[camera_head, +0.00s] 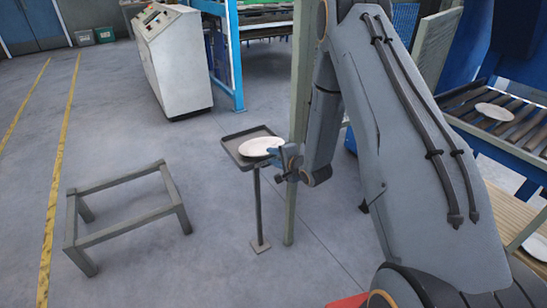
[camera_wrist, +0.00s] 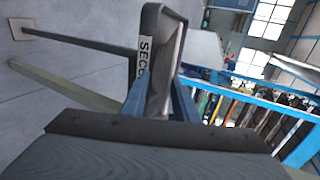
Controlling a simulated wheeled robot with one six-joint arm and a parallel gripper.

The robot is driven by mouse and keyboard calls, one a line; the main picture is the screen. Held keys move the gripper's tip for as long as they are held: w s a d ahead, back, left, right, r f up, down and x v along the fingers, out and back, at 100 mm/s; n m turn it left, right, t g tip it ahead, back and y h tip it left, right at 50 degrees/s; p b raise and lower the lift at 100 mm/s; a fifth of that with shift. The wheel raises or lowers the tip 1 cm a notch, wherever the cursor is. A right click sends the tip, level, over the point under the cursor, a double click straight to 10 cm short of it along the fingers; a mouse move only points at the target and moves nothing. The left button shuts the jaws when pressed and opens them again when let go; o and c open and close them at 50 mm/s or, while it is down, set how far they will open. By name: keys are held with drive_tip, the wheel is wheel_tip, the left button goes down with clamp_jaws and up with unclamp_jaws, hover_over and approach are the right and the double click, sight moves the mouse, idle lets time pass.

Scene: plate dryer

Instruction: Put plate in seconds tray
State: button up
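The plate (camera_head: 262,146) is white and round. In the head view it lies flat over the dark tray (camera_head: 229,140), which stands on a thin post. I cannot tell whether the plate touches the tray floor. My gripper (camera_head: 274,151) is at the plate's right edge, beside the tray's near right side. In the wrist view the blue fingers of my gripper (camera_wrist: 160,103) stand apart, with the plate (camera_wrist: 164,78) between them. Whether they press on it is unclear. A partly hidden label (camera_wrist: 143,57) starting "SECO" is on the tray rim.
A green post (camera_head: 300,105) stands just right of the tray. A low grey frame (camera_head: 118,205) is on the floor at the left. A white control cabinet (camera_head: 174,62) is behind. Another plate (camera_head: 494,111) lies on a roller conveyor (camera_head: 520,130) at the right.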

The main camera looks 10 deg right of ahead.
drive_tip(key=s+d+r+n+g+h+b, duration=0.1)
drive_tip(key=s+d+r+n+g, duration=0.1)
drive_tip(key=s+r, duration=0.35)
drive_tip(key=s+d+r+n+g+h, duration=0.1)
drive_tip(key=s+d+r+n+h, duration=0.1)
drive_tip(key=s, duration=0.6)
drive_tip(key=s+a+r+n+g, duration=0.1)
drive_tip(key=s+r+n+g, duration=0.1)
drive_tip(key=s, duration=0.5)
drive_tip(key=s+a+r+n+g, duration=0.1)
drive_tip(key=s+r+n+g, duration=0.2)
drive_tip(key=s, duration=0.4)
drive_tip(key=s+a+r+n+g+h, duration=0.1)
drive_tip(key=s+a+r+n+g, duration=0.1)
drive_tip(key=s+n, duration=0.3)
drive_tip(key=s+g, duration=0.1)
drive_tip(key=s, duration=0.2)
drive_tip(key=shift+r+g, duration=0.2)
drive_tip(key=shift+g, duration=0.2)
